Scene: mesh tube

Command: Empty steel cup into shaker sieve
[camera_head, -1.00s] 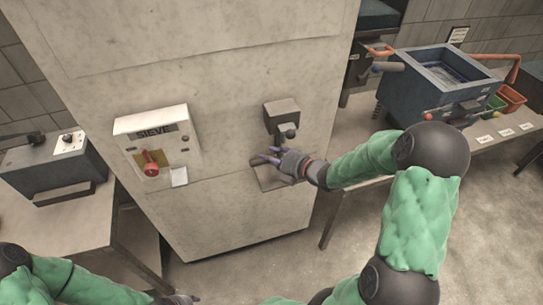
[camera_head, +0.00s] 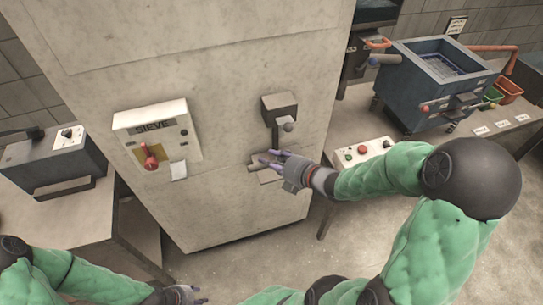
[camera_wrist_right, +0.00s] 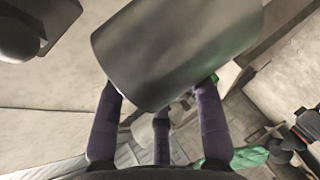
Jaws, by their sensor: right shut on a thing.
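My right gripper (camera_head: 283,165) is at the front of the concrete column, just below a small dark fixture. It is shut on the steel cup, a grey metal cylinder (camera_wrist_right: 175,45) that fills the upper middle of the right wrist view. In the head view only a small part of the cup (camera_head: 257,163) shows past the fingers. The cup's inside is hidden. A blue box with a mesh inside (camera_head: 400,85), which looks like the shaker sieve, stands at the upper right, apart from the cup. My left gripper (camera_head: 195,295) is low at the bottom edge; its finger opening is unclear.
A panel marked SIEVE (camera_head: 152,128) with a red lever is on the column, left of the dark fixture (camera_head: 279,108). A white button box (camera_head: 363,151) sits on the right bench. Red and green bins (camera_head: 510,90) stand beside the blue box. A dark device (camera_head: 55,160) is at left.

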